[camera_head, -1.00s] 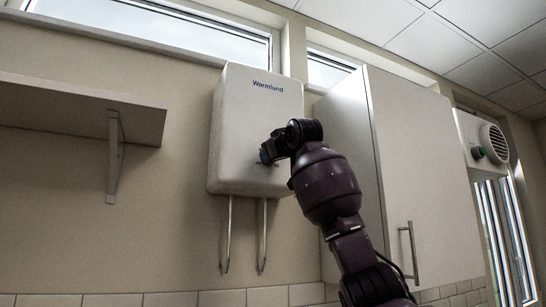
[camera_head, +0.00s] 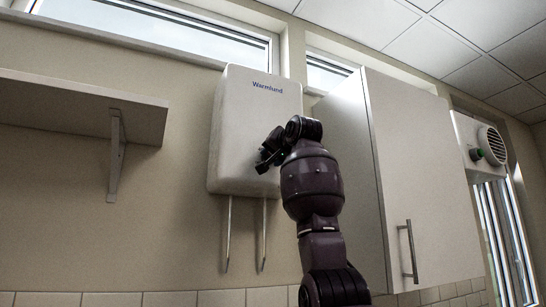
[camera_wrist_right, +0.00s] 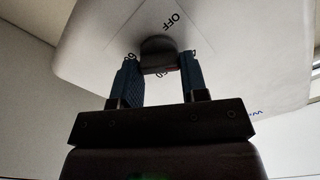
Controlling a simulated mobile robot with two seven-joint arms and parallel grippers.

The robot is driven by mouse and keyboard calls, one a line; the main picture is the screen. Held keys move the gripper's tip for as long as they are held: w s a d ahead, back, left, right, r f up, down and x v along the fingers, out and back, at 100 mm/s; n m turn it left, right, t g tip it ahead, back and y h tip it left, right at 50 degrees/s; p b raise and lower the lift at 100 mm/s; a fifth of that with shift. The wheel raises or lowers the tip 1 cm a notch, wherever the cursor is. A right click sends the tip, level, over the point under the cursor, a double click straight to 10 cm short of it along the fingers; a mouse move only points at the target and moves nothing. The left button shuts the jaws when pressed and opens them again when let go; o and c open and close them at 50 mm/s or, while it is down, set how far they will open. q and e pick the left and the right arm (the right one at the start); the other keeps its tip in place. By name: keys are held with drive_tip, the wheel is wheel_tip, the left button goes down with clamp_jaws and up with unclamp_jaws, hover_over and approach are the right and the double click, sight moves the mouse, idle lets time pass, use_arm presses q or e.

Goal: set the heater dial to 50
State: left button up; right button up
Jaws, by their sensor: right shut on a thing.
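The white heater (camera_head: 240,120), marked "Warmlund", hangs on the wall in the head view. Its dial is hidden there behind my right gripper (camera_head: 264,162), which reaches the heater's lower front. In the right wrist view the dark round dial (camera_wrist_right: 158,46) sits on a pale scale plate (camera_wrist_right: 125,28) with "OFF" on it; other marks are partly covered. My right gripper's two blue fingers (camera_wrist_right: 160,76) are shut on the dial, one on each side. The dial's pointer cannot be made out. My left gripper is not in view.
A tall white cabinet (camera_head: 425,180) with a bar handle stands close right of the heater. A bracketed shelf (camera_head: 70,108) is on the left wall. Two pipes (camera_head: 229,235) run down under the heater. A vented white unit (camera_head: 470,135) with a green knob is far right.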

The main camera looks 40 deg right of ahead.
drive_tip(key=shift+f+m+p, duration=0.15)
drive_tip(key=shift+m+p, duration=0.1)
drive_tip(key=shift+m, duration=4.5)
drive_tip(key=shift+f+m+p, duration=0.15)
drive_tip(key=shift+m+p, duration=0.1)
drive_tip(key=shift+m, duration=4.5)
drive_tip(key=o, duration=0.9)
drive_tip(key=b+v, duration=0.3)
drive_tip(key=v, duration=0.8)
drive_tip(key=shift+d, duration=0.1)
